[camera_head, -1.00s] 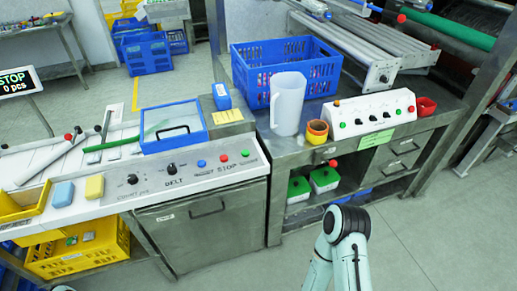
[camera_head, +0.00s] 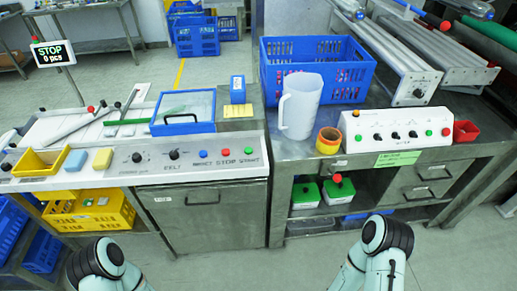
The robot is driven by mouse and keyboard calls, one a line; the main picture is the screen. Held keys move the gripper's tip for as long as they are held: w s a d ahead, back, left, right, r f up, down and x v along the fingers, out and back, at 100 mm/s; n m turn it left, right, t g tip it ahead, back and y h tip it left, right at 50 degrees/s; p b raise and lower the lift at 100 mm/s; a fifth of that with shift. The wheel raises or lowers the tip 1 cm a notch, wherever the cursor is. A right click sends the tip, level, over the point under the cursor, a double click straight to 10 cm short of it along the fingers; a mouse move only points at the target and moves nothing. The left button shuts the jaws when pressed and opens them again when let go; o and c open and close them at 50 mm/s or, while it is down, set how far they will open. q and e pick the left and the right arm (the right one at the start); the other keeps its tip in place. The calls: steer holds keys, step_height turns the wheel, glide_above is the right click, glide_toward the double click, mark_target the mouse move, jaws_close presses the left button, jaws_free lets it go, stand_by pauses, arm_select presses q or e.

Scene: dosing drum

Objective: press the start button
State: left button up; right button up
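The front panel (camera_head: 110,174) of the dosing machine runs along the left bench. It carries a blue button (camera_head: 203,153), a red button (camera_head: 225,152) and a green button (camera_head: 248,150) in a row at its right end. The lettering under the red one reads STOP; the word under the green one looks like START. Two black knobs sit left of them, with BELT under one. The display (camera_head: 53,53) reads STOP, 0 pcs. Only links of my two arms show at the bottom edge, in front of and below the panel; both grippers are out of view.
A second white control box (camera_head: 396,130) with more coloured buttons stands on the right bench. A jug (camera_head: 300,105), a yellow-orange cup (camera_head: 328,141) and a blue crate (camera_head: 345,75) stand near it. A blue-framed tray (camera_head: 184,112) lies behind the buttons. Floor before the cabinets is clear.

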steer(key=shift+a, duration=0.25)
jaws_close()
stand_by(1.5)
